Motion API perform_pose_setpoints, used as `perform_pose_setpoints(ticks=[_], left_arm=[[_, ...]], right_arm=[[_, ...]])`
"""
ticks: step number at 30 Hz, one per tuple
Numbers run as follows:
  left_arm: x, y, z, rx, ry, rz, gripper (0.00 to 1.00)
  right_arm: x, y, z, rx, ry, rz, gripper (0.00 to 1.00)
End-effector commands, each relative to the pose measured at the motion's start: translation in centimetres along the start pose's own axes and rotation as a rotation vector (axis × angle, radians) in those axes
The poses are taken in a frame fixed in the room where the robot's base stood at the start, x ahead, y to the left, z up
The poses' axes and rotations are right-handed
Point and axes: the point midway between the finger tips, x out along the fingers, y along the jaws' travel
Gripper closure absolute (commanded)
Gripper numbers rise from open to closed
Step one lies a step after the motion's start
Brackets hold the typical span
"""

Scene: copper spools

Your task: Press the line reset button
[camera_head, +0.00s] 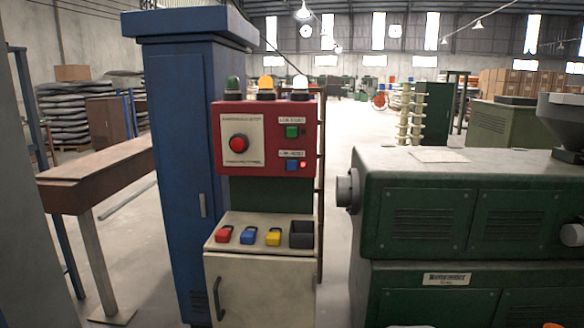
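The red control panel (227,112) stands ahead, left of the picture's middle. On its right half, a small blue button (292,166) sits under a white label (292,154) that seems to read "LINE RESET". A small red light (303,165) glows just right of it. Above is a green button (292,131) under a label that seems to read "LINE START". A large round red button (239,143) sits on a pale plate at the panel's left.
Below the panel, a cabinet ledge (235,217) holds red, blue and yellow items and a dark box. A blue cabinet (178,150) stands at left, with a brown bench (100,172) beyond. A green machine (415,220) fills the right. Floor shows between panel and machine.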

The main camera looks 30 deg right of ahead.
Motion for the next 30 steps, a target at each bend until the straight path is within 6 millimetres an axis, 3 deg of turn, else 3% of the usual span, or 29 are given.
perform_pose_setpoints(ticks=[3,30], left_arm=[[0.0,0.01,0.0,0.0,0.0,0.0,0.29],[0.0,0.01,0.02,0.0,0.0,0.0,0.29]], right_arm=[[0.0,0.0,0.01,0.0,0.0,0.0,1.0],[0.0,0.03,0.02,0.0,-0.001,0.0,1.0]])
